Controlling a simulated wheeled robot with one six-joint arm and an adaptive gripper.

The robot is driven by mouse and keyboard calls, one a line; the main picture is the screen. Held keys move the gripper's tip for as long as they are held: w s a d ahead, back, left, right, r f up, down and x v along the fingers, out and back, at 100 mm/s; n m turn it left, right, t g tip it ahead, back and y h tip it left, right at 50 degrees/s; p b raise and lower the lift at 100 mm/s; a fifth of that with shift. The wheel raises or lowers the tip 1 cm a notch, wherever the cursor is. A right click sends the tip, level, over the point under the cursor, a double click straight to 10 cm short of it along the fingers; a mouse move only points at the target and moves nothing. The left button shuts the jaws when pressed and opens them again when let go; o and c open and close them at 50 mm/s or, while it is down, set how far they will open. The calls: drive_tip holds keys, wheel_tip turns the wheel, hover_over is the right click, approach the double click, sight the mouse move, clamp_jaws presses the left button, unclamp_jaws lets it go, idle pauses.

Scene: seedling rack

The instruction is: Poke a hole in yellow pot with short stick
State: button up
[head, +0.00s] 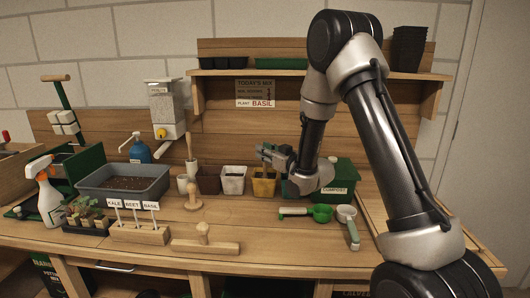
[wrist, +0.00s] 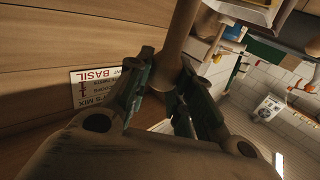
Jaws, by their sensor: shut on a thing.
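The yellow pot (head: 263,186) stands on the bench at the right end of a row of pots. My gripper (head: 272,154) is just above it and hides part of its rim. In the wrist view my gripper (wrist: 172,98) is shut on a wooden stick (wrist: 180,28), whose shaft runs out of the top of the picture. The stick's tip is not in the wrist view, and in the head view I cannot make it out behind the gripper and pot. I cannot tell whether it touches the soil.
A white pot (head: 233,182) stands left of the yellow pot, with a dark brown pot (head: 208,181) beyond. The green compost box (head: 339,174) is close on the right. The shelf (head: 290,73) is above.

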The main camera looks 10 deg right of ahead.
drive_tip(key=shift+f, duration=0.85)
idle(0.7)
drive_tip(key=shift+r, duration=5.9)
